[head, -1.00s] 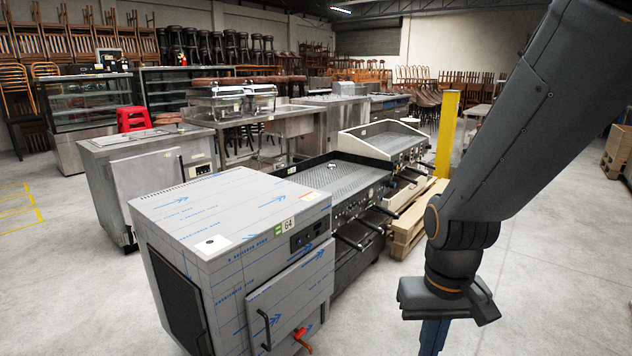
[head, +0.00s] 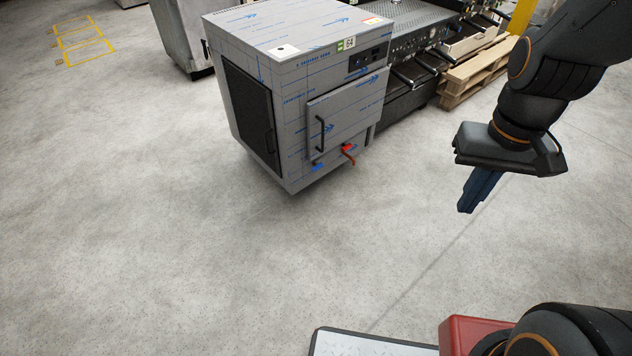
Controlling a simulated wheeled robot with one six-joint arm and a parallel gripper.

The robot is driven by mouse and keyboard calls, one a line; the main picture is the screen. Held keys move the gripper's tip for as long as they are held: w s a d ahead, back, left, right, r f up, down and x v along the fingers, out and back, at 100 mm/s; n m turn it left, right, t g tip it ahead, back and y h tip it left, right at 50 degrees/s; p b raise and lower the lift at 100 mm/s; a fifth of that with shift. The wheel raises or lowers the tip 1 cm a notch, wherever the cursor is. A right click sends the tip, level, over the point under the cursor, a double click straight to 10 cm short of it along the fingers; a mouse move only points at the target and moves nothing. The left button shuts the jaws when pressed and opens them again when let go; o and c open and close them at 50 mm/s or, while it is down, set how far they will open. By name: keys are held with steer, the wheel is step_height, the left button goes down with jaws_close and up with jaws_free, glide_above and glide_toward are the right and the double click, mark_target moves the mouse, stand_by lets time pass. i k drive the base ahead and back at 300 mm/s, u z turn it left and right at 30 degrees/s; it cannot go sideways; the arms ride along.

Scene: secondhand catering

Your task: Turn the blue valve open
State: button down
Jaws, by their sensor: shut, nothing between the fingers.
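The blue valve (head: 317,167) is a small blue handle low on the front of a steel cabinet wrapped in blue-printed film (head: 290,95). It sits below the cabinet door, left of a red valve (head: 347,148) with a reddish spout. It is too small to tell how far it is turned. My gripper (head: 467,208) hangs at the right over bare floor, well apart from the cabinet. Its blue fingers are together, pointing down, with nothing between them.
The cabinet door (head: 345,115) has a black vertical handle (head: 320,133). The concrete floor (head: 200,270) in front of the cabinet is clear.

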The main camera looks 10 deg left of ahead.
mark_target(316, 167)
steer(key=u, duration=0.75)
steer(key=i, duration=1.3)
steer(key=z, duration=0.7)
steer(key=k, duration=0.85)
steer(key=u, duration=0.45)
